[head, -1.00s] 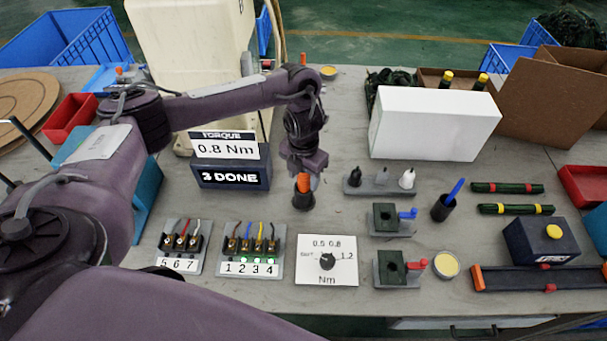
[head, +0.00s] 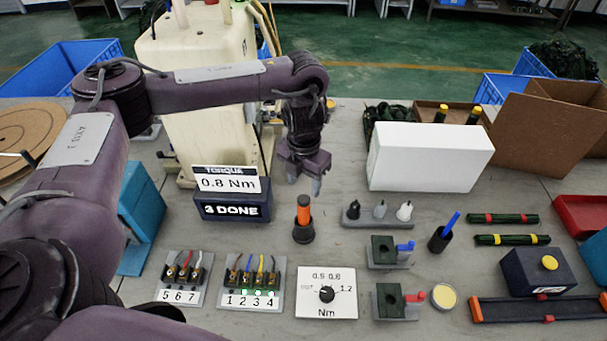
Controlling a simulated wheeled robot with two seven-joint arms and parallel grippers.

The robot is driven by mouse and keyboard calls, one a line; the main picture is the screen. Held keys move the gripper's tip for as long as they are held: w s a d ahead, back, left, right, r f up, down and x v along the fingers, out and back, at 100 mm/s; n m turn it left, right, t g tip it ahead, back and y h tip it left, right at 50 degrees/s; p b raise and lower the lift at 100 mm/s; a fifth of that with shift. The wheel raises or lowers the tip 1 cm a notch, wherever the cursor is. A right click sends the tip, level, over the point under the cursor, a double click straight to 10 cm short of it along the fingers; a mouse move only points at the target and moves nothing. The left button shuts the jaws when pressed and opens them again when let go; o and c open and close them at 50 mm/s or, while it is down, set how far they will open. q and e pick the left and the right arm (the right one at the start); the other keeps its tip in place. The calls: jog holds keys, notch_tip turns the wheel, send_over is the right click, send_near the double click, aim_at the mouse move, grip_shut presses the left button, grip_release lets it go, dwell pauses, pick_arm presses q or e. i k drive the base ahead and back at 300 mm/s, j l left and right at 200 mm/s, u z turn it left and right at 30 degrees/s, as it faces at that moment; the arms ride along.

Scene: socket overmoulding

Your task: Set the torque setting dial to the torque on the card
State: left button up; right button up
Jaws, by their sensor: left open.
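The torque setting dial is a black knob (head: 326,294) on a white plate (head: 341,309) marked 0.5, 0.8, 1.2 and Nm, with another small label at left. Its pointer is too small to read surely. The torque card (head: 228,184) reads 0.8 Nm and stands on top of a dark display box (head: 232,210) with a DONE count. My left gripper (head: 304,183) is open and empty, pointing down above an orange-handled driver (head: 303,213) that stands upright in a black holder. The gripper is well behind the dial. My right gripper is not in view.
Terminal blocks 5-6-7 (head: 183,279) and 1-2-3-4 (head: 249,286) lie left of the dial. Fixtures with blue (head: 384,252) and red (head: 391,300) handles stand to its right. A white box (head: 428,157) stands farther back. Space directly behind the dial is clear.

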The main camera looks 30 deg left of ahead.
aim_at(326, 294)
jog(key=k, duration=1.5)
